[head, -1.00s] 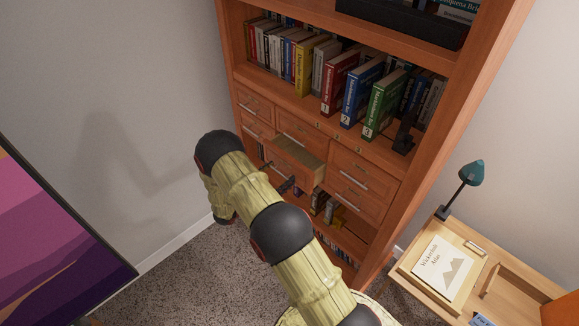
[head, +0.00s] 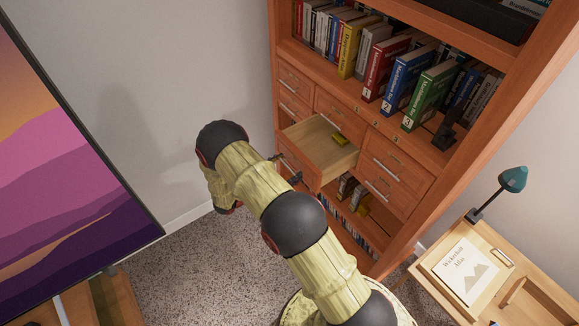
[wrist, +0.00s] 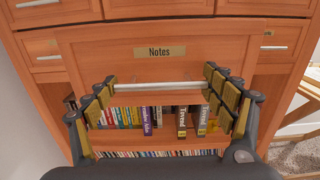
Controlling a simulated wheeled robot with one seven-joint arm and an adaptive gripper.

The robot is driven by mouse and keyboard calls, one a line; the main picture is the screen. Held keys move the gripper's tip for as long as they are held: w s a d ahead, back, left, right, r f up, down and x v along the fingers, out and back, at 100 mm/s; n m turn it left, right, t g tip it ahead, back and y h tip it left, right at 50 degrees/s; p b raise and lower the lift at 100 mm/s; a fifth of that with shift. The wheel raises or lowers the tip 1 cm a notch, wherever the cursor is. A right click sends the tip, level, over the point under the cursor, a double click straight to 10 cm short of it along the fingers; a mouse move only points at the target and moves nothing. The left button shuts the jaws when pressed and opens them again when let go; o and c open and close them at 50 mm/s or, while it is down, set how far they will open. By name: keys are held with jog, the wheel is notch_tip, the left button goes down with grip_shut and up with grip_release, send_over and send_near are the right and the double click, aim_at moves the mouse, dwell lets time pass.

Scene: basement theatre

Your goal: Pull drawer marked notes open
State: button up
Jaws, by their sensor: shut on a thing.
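The drawer marked Notes (head: 318,150) is pulled out of the wooden bookcase in the head view, and its pale inside shows. In the wrist view the drawer front (wrist: 215,48) carries a "Notes" label (wrist: 160,51) above a silver bar handle (wrist: 155,87). My gripper (wrist: 160,80) is shut on this handle, with its finger pads at the bar's left and right ends. In the head view my gripper (head: 288,169) is at the drawer front, partly hidden by my arm.
Other closed drawers (head: 395,170) surround the open one. Books (head: 405,80) fill the shelf above, and more books (wrist: 150,115) stand below. A side desk (head: 480,270) with a teal lamp (head: 512,180) stands at the right. Carpet (head: 185,255) is clear at the left.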

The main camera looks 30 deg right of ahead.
jog(key=o, duration=1.7)
jog(key=shift+c, duration=0.2)
jog(key=s+a, duration=0.1)
jog(key=a, duration=1.1)
